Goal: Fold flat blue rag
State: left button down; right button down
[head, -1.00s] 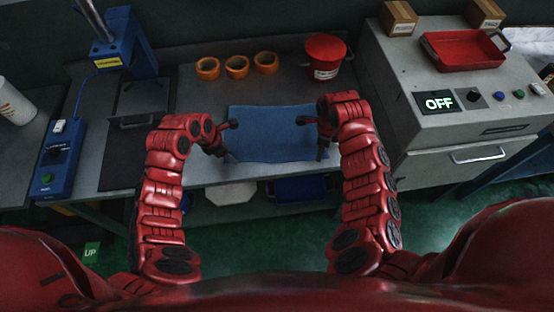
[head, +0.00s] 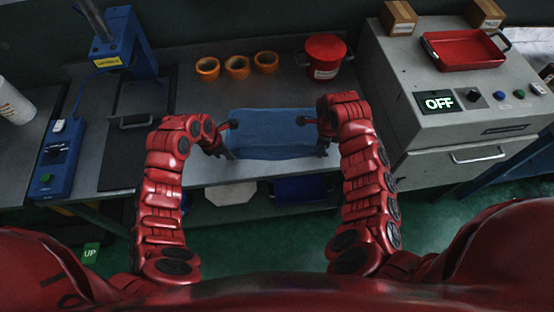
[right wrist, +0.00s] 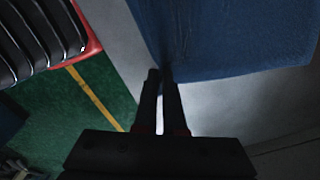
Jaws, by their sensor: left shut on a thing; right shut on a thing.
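The blue rag (head: 272,130) lies on the grey workbench, with its near edge lifted slightly and bowed between my two grippers. My left gripper (head: 230,155) is shut on the rag's near left corner. My right gripper (head: 321,152) is shut on the near right corner. In the right wrist view the rag (right wrist: 225,40) fills the upper part, and the right gripper's fingertips (right wrist: 161,76) are closed together at its corner. The far edge of the rag rests on the bench.
Three orange rings (head: 237,66) and a red pot (head: 325,56) stand behind the rag. A blue press (head: 128,45) is at the left. A grey machine (head: 450,100) with an OFF display and a red tray (head: 464,48) stands at the right.

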dwell(0.3)
